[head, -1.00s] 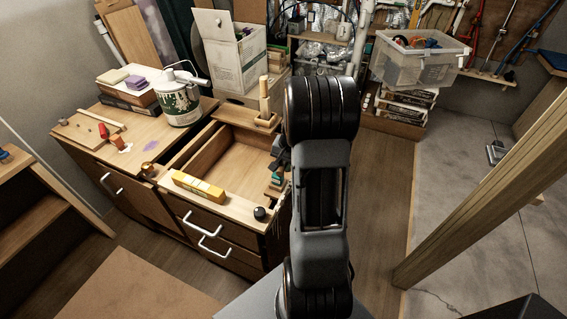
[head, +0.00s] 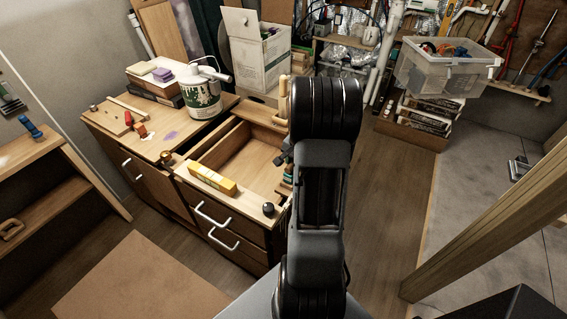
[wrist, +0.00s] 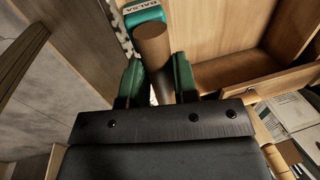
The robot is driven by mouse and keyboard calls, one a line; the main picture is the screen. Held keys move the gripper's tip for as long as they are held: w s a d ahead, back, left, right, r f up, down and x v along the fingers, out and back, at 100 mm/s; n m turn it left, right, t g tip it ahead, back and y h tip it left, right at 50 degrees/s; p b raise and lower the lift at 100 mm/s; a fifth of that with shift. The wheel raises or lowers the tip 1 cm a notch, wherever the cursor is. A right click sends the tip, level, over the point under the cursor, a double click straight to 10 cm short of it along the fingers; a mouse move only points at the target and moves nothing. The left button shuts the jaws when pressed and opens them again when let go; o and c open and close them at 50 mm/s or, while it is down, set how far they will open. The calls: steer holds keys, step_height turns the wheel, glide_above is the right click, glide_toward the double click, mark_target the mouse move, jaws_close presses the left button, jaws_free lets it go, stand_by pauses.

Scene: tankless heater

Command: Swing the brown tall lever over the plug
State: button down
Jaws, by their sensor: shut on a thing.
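In the wrist view, a brown rounded bar (wrist: 153,50), which looks like the brown tall lever, stands between the two green-padded fingers of my gripper (wrist: 157,72). The gripper is shut on it. A teal block marked BALSA (wrist: 143,15) shows just beyond the bar's far end. In the head view, my arm hides most of the gripper and the lever, by the right side of the open wooden drawer (head: 240,166). I cannot make out the plug for certain.
A black round knob (head: 268,210) and a yellow box (head: 211,179) sit on the drawer's front edge. A white pot (head: 200,92) stands on the cabinet top. A wooden post (head: 490,225) slants at the right.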

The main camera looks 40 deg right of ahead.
stand_by(0.3)
steer(key=c, duration=0.9)
jaws_free()
step_height(320, 180, up, 14)
steer(key=s, duration=0.2)
steer(key=shift+s+d+f, duration=0.2)
steer(key=shift+s+d, duration=0.05)
steer(key=shift+d, duration=0.15)
steer(key=s+a+n, duration=0.2)
steer(key=a+n, duration=0.2)
steer(key=a, duration=0.5)
steer(key=s+a+r+n+t, duration=0.1)
steer(key=a+n, duration=0.4)
steer(key=a, duration=0.5)
steer(key=s+a+n, duration=0.4)
steer(key=a+n, duration=0.1)
steer(key=a, duration=0.4)
steer(key=shift+a+r+t+h, duration=0.2)
steer(key=shift+r+t+h, duration=0.15)
steer(key=shift+t+h, duration=0.05)
